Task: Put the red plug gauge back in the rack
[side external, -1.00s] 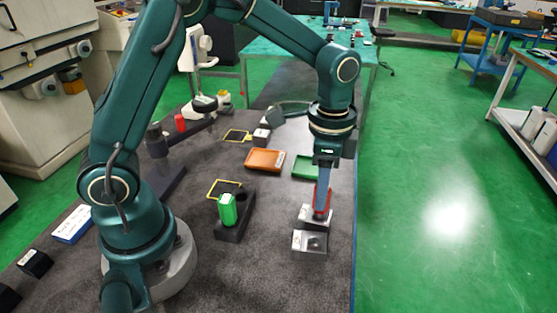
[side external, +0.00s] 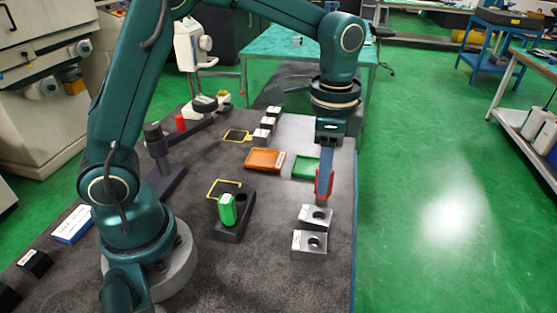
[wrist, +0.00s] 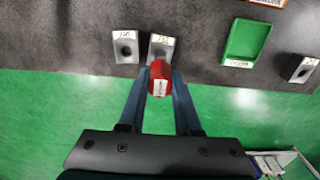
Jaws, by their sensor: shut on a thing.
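My gripper (side external: 325,180) is shut on the red plug gauge (side external: 323,184), gripping its red handle. The gauge hangs roughly upright, its grey lower end just above or behind the bored block (side external: 313,223); the block's hole shows open. In the wrist view the red gauge (wrist: 160,78) sits between my fingertips, in front of one of two labelled blocks. The black rack (side external: 232,234) stands left of the blocks. It holds a green plug gauge (side external: 227,209) at its near end and has an open hole at its far end.
A second bored block (side external: 309,251) stands nearer the camera. An orange tray (side external: 262,161) and a green tray (side external: 305,167) lie behind. Several small blocks (side external: 261,138) stand farther back. The bench's right edge is close to my gripper. Bench between rack and blocks is clear.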

